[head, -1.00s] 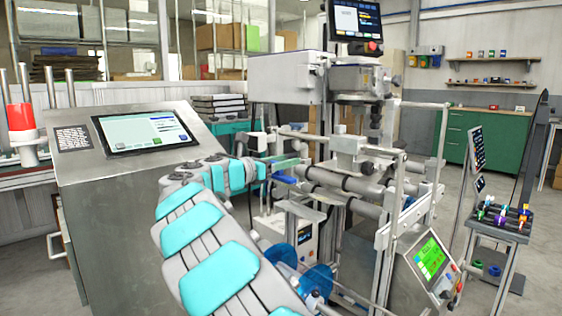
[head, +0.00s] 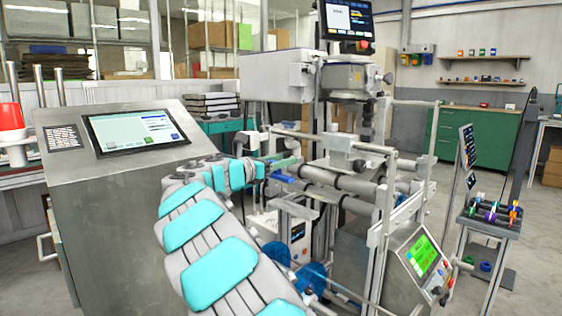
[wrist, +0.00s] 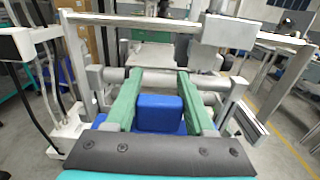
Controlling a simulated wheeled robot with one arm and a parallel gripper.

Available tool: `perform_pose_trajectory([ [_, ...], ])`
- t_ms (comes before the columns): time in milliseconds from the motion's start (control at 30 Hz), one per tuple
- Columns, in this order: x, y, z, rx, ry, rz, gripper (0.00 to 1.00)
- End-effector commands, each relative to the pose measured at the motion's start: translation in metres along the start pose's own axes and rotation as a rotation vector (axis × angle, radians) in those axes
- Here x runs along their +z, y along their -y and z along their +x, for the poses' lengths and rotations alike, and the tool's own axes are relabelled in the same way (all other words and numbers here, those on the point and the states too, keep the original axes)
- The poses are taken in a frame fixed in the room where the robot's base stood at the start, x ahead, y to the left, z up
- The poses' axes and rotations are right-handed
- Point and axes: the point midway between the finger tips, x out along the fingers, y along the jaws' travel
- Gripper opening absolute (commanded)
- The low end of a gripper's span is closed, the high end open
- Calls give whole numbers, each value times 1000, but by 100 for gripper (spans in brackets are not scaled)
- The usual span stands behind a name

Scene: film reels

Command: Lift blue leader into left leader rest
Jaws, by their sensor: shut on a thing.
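My gripper (wrist: 156,103) shows in the wrist view as two green fingers with a blue block, the blue leader (wrist: 160,113), between them. The gripper is shut on the blue leader. In the head view my gripper (head: 277,164) is at the left side of the machine's rollers, and a small part of the blue leader (head: 284,178) shows just below the fingers. Grey rollers (head: 335,180) lie right beyond the gripper. I cannot tell which part is the left leader rest.
A steel console with a screen (head: 140,132) stands on the left. The machine's upright frame (head: 388,225) and a green-lit panel (head: 425,255) are on the right. Blue reels (head: 310,277) sit low by my arm. A small stand with coloured items (head: 490,215) is at far right; open floor lies around it.

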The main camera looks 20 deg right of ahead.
Motion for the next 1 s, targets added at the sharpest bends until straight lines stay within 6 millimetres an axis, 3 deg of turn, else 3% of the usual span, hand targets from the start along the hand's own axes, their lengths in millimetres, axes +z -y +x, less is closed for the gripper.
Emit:
perform_pose_trajectory([
  [1000,-13,1,40,-2,0,0,0],
])
